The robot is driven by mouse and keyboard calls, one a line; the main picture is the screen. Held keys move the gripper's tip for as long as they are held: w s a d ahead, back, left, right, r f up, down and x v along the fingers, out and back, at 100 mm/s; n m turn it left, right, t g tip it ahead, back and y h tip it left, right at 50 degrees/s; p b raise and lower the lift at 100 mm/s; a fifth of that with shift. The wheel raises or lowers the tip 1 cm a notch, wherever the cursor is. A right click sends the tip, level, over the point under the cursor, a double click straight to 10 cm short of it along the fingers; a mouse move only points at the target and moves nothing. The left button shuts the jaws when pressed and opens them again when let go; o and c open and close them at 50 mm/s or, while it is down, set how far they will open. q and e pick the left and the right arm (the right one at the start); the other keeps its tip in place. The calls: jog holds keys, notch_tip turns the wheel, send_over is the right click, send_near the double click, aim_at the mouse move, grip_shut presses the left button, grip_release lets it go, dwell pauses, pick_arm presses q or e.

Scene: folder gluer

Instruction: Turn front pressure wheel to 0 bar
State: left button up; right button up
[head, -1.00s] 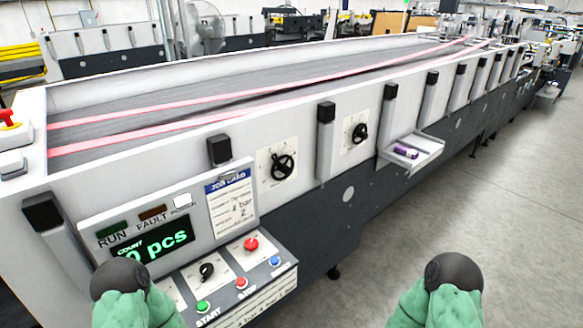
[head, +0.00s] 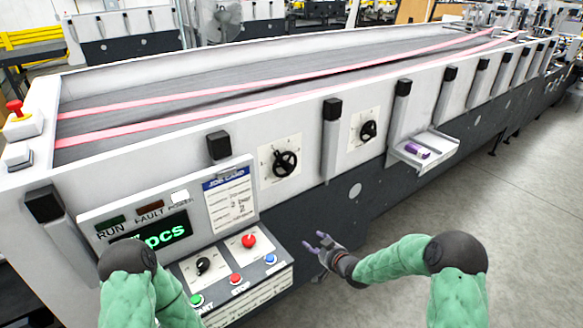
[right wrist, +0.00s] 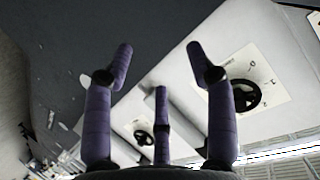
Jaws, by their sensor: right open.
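Two black handwheels sit on white dial plates on the machine's side panel. The nearer handwheel (head: 285,163) is left of the farther handwheel (head: 368,131); dial readings are too small to tell. The right wrist view shows the nearer wheel (right wrist: 245,95) at right and the farther one (right wrist: 143,138) lower down. My right gripper (head: 318,243) is open and empty, below the nearer wheel and apart from the panel. Its spread purple fingers (right wrist: 159,60) fill the middle of the wrist view. My left arm shows at lower left, but its gripper is out of view.
A control box with buttons (head: 235,279), a selector knob (head: 203,266) and a job card (head: 230,200) stands left of my right gripper. A small tray (head: 437,145) with a purple item (head: 417,151) juts from the panel at right. The floor (head: 520,220) at right is clear.

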aim_at(292, 170)
jog(key=w+a+r+n+t+y, duration=0.1)
jog(key=w+r, duration=0.2)
jog(key=r, duration=0.4)
jog(key=w+a+r+n+t+y+p, duration=0.1)
jog(key=w+r+n+y, duration=0.15)
jog(key=r, duration=0.35)
jog(key=w+a+r+n+t+y, duration=0.1)
jog(key=w+r, duration=0.2)
jog(key=r, duration=0.4)
jog(key=shift+h, duration=0.25)
jog(key=shift+f+x, duration=0.15)
jog(key=shift+x, duration=2.45)
jog(key=shift+f+x, duration=0.15)
jog(key=shift+x, duration=2.45)
jog(key=shift+w+d, duration=0.1)
jog(key=shift+d, duration=0.05)
jog(key=shift+c, duration=0.2)
grip_shut()
